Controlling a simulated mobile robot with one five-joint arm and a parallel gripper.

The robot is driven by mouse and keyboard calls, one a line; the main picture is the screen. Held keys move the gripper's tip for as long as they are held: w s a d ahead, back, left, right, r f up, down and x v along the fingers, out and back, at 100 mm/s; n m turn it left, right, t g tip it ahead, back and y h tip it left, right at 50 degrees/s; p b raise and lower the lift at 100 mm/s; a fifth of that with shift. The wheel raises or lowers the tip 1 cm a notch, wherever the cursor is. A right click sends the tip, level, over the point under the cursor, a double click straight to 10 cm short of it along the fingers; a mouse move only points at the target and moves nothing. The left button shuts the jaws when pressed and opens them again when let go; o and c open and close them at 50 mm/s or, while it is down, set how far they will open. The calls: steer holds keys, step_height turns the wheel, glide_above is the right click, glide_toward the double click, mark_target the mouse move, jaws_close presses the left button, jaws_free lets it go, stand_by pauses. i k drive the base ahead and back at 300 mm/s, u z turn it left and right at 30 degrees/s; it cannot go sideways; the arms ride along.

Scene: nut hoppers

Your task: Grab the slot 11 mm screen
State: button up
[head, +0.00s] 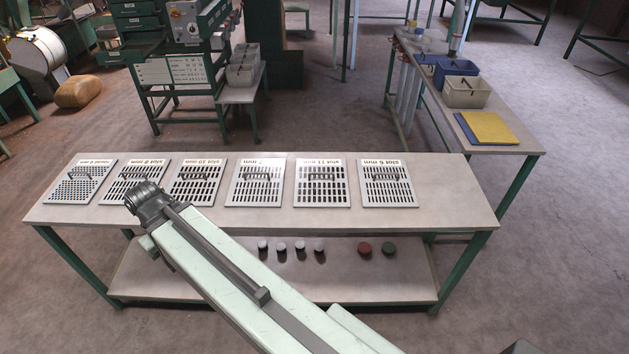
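The slot 11 mm screen (321,185) is a flat light-grey plate with rows of dark slots. It lies on the near bench, second from the right in a row of screens, with its label along its far edge. A small dark handle shows across its slots. Nothing covers it. My arm reaches up from the lower right and its visible end is over the left part of the bench, well to the left of this screen. No gripper fingers show, so I cannot see my gripper.
The slot 6 mm screen (388,183) lies to its right and a 7 mm screen (256,183) to its left, with narrow gaps. The bench (447,195) is bare at its right end. Several small knobs or weights sit on the lower shelf (343,285).

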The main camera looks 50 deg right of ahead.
mark_target(320, 183)
steer(key=u, duration=0.1)
steer(key=i, duration=1)
steer(key=z, duration=0.1)
